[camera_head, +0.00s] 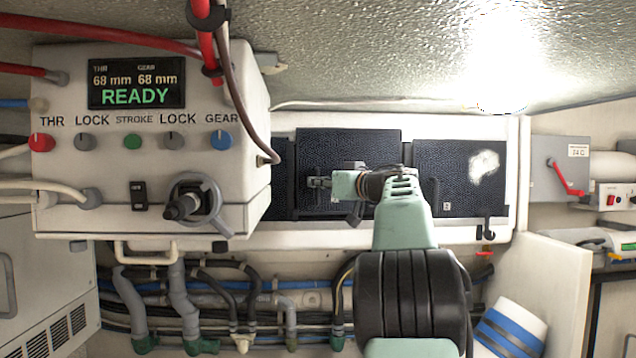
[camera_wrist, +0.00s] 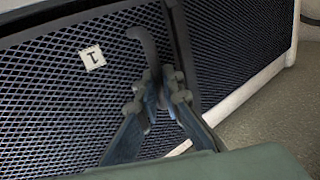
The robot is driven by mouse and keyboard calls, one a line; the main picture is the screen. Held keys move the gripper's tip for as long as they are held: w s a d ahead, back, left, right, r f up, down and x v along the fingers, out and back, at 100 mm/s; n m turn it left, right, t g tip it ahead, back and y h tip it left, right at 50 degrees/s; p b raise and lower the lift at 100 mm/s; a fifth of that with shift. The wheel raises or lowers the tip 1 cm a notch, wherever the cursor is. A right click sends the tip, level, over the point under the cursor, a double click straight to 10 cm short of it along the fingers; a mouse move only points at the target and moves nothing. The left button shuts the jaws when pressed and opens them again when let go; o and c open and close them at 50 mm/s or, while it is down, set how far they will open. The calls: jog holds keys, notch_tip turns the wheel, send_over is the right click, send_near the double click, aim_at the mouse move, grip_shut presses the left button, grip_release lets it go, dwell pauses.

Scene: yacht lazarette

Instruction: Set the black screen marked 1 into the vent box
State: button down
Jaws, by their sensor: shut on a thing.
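In the head view, the middle black screen (camera_head: 345,145) stands in front of the white vent box (camera_head: 400,121). It looks larger and nearer than the panels beside it. My gripper (camera_head: 318,183) is in front of this screen. In the wrist view, my gripper (camera_wrist: 163,92) is shut on the screen's grey hooked handle (camera_wrist: 147,48). Whether the screen's edges touch the box is hidden.
Another black screen (camera_head: 450,180) with a white patch is at the right, and part of a dark one (camera_head: 278,180) is at the left. A control box (camera_head: 150,110) reading READY juts out at left. A dark hook (camera_head: 489,228) hangs at right. Hoses (camera_head: 240,295) run below.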

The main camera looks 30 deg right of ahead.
jog(key=shift+f+b, duration=0.55)
jog(key=shift+f, duration=0.6)
jog(key=c, duration=2)
grip_release()
jog(key=shift+s, duration=0.1)
jog(key=shift+f, duration=0.2)
jog(key=s, duration=0.4)
jog(key=s+d, duration=0.1)
jog(key=s, duration=0.7)
jog(key=shift+d+r, duration=0.15)
jog(key=shift+r, duration=0.05)
